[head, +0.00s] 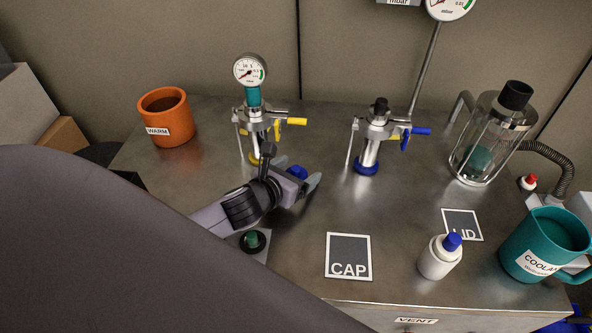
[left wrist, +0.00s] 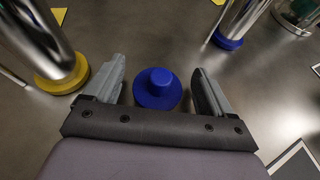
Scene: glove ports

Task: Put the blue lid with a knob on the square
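The blue lid with a knob (head: 297,172) lies on the metal bench, and from above it is a round disc with a raised knob in the left wrist view (left wrist: 157,88). My left gripper (head: 299,174) is open, with one finger on each side of the lid; gaps show between lid and fingers in the left wrist view (left wrist: 160,85). The dark square marked CAP (head: 348,248) lies empty nearer the front edge. Another dark square (head: 462,222), its label partly hidden, lies to the right behind the white bottle. My right gripper is not in view.
Behind the gripper stand a yellow-based valve column (head: 257,135) and a blue-based one (head: 368,155). A white bottle with blue top (head: 438,260), teal jug (head: 540,245), glass vessel (head: 485,150) and orange pot (head: 166,115) stand around. Bench between lid and CAP is clear.

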